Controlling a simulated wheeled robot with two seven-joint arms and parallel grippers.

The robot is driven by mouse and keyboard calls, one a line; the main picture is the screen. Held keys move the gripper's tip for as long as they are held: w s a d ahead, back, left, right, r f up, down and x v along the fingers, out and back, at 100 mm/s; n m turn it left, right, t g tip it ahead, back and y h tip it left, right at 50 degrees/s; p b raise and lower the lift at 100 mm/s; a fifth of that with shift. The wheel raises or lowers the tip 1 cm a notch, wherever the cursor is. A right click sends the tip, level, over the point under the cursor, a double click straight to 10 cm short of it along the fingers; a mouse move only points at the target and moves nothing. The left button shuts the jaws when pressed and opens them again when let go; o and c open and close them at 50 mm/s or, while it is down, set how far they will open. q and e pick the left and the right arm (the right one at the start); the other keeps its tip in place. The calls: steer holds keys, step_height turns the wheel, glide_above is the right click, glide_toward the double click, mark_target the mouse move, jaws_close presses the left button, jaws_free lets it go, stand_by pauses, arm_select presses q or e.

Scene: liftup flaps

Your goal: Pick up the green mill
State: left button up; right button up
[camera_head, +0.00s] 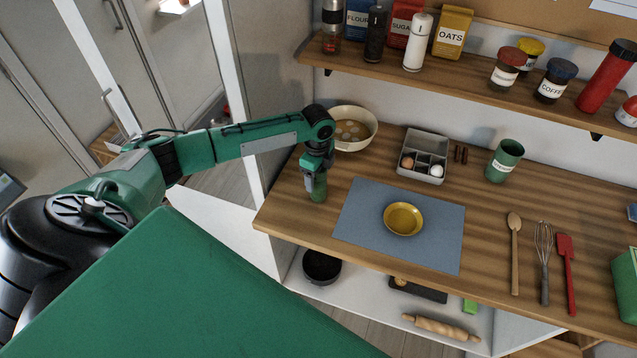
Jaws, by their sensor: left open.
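A green upright thing, which looks like the green mill (319,193), stands on the wooden counter near its left end. Its upper part is hidden by my left gripper (317,181). My left gripper points down over it, with the fingers open at its upper part. I cannot tell whether the fingers touch it. My right gripper is out of view.
A bowl (365,137) stands behind my gripper. A blue mat (355,222) with a yellow dish (403,219) lies to the right. A loaded shelf (460,70) hangs above.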

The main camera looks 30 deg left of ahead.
arm_select(q)
steer(key=shift+f, duration=0.55)
steer(key=c, duration=1.1)
steer(key=shift+c, duration=0.2)
steer(key=shift+r, duration=0.15)
